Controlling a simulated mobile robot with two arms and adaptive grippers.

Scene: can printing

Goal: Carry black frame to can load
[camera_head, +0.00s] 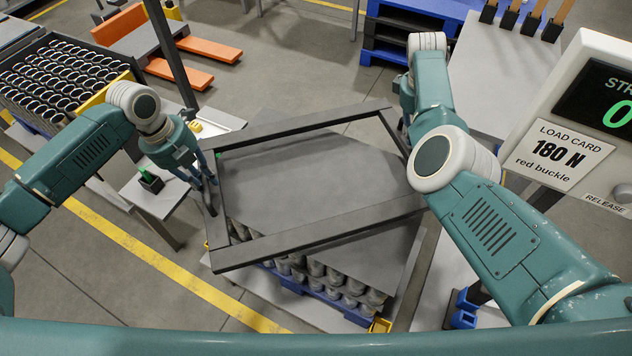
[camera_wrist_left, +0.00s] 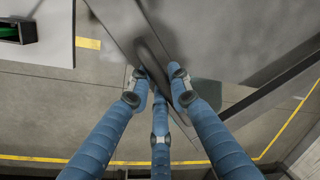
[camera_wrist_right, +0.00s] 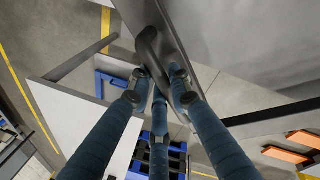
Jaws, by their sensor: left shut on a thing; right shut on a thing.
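The black frame (camera_head: 320,236) is a flat open rectangle held over the can load (camera_head: 345,292). The load is stacked cans with a grey top sheet (camera_head: 310,175) on a blue pallet. The frame appears turned relative to the load, and I cannot tell the gap between them. My left gripper (camera_head: 208,187) is shut on the frame's left side, and its fingers close around a handle bar in the left wrist view (camera_wrist_left: 157,75). My right gripper (camera_wrist_right: 158,75) is shut on a bar at the opposite side; in the head view my right arm hides it.
A crate of cans (camera_head: 60,75) stands at the far left. A small side table (camera_head: 150,198) is left of the load. Orange forks (camera_head: 205,50) lie behind. A display panel (camera_head: 565,130) reading "LOAD CARD 180 N" hangs at the right. Blue pallets (camera_head: 385,30) stand at the back.

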